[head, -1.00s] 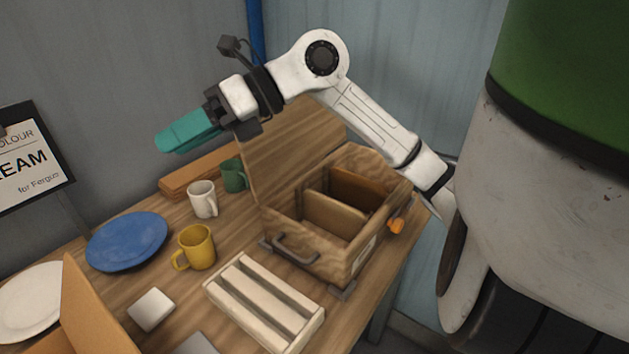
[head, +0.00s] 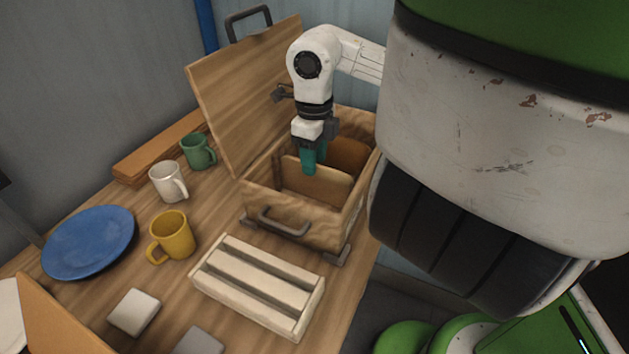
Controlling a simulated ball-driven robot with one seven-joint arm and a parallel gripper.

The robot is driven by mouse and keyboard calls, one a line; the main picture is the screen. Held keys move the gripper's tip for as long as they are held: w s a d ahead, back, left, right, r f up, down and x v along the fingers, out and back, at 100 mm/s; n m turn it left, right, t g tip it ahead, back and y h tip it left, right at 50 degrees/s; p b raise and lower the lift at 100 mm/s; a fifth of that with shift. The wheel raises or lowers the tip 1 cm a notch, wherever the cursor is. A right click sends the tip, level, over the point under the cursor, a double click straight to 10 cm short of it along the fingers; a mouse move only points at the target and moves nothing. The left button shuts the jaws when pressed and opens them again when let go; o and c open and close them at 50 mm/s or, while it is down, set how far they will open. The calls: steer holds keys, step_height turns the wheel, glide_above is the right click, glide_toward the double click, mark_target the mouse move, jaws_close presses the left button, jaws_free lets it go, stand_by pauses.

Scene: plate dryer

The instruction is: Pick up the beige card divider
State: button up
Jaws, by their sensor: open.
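The beige card divider (head: 328,186) stands upright inside the wooden box (head: 285,214). My gripper (head: 309,163), with teal fingers, points down into the box at the divider's top edge. The jaws are open, with nothing held. One finger overlaps the near face of the divider in the picture. I cannot tell whether the other is behind it or whether either touches. The fingers hide part of the top edge.
A darker brown divider (head: 350,153) stands behind in the box. The raised wooden lid (head: 240,95) rises at the box's left. A slatted rack (head: 258,285), yellow mug (head: 173,236), white mug (head: 167,182), green mug (head: 198,151) and blue plate (head: 88,242) are on the table.

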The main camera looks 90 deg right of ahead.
steer(key=p, duration=0.1)
glide_above(315, 198)
steer(key=shift+d+f, duration=0.15)
steer(key=shift+f, duration=1.15)
steer(key=shift+d+f, duration=0.15)
steer(key=shift+f, duration=1.1)
jaws_close()
